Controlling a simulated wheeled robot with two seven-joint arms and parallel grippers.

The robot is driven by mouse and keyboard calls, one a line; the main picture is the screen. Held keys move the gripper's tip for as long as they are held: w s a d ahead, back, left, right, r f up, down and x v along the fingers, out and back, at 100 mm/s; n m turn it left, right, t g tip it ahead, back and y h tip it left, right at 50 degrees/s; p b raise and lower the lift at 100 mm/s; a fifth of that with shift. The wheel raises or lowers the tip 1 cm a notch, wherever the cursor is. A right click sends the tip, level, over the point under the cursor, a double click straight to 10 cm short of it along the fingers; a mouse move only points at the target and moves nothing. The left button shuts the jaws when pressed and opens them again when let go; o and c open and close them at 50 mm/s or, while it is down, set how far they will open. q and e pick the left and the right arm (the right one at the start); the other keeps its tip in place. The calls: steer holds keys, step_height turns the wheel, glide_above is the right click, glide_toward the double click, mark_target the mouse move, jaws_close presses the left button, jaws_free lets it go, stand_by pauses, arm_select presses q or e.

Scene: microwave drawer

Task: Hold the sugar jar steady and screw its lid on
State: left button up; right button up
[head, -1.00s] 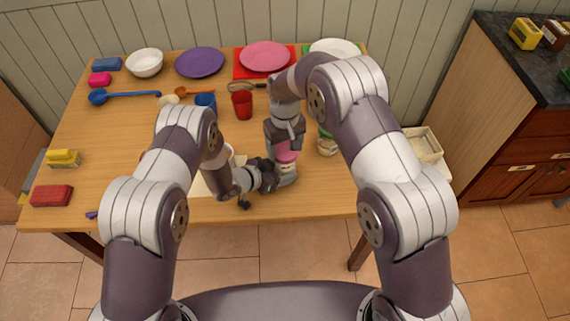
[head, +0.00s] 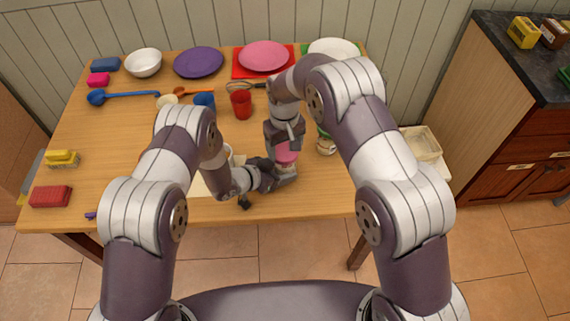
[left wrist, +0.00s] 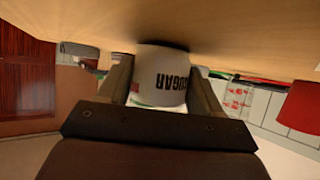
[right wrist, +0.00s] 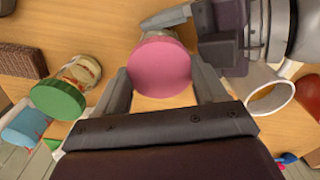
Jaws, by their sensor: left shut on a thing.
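The sugar jar (left wrist: 163,75) is white with dark "SUGAR" lettering, upside down in the left wrist view. It stands near the table's front edge. My left gripper (head: 284,176) is shut around its body from the side; its fingers also show in the left wrist view (left wrist: 160,88). The pink lid (right wrist: 160,67) is at the jar's top, seen from above in the right wrist view and also in the head view (head: 286,157). My right gripper (right wrist: 162,88) points down with a finger on either side of the lid. Whether both fingers press it, and how the lid sits, is unclear.
A green-lidded jar (right wrist: 58,97) stands close on the right in the head view (head: 326,146). A white mug (right wrist: 266,90) is close on the other side. A red cup (head: 241,104), blue cup (head: 205,100) and plates lie farther back. The table's left middle (head: 105,140) is clear.

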steer(key=shift+s+a+f, duration=0.15)
steer(key=shift+s+f, duration=0.3)
steer(key=shift+s, duration=0.1)
steer(key=c, duration=1.1)
steer(key=m, duration=0.4)
steer(key=shift+m, duration=0.4)
steer(key=shift+c, duration=0.2)
steer(key=m, duration=0.8)
steer(key=shift+w+m, duration=0.1)
steer(key=shift+m, duration=0.3)
steer(key=m, duration=0.4)
steer(key=shift+m, duration=0.4)
steer(key=o, duration=1)
steer(key=shift+o, duration=0.4)
steer(key=shift+w+r, duration=0.1)
steer(key=shift+r, duration=0.05)
steer(key=shift+w+r, duration=0.1)
steer(key=shift+w, duration=0.05)
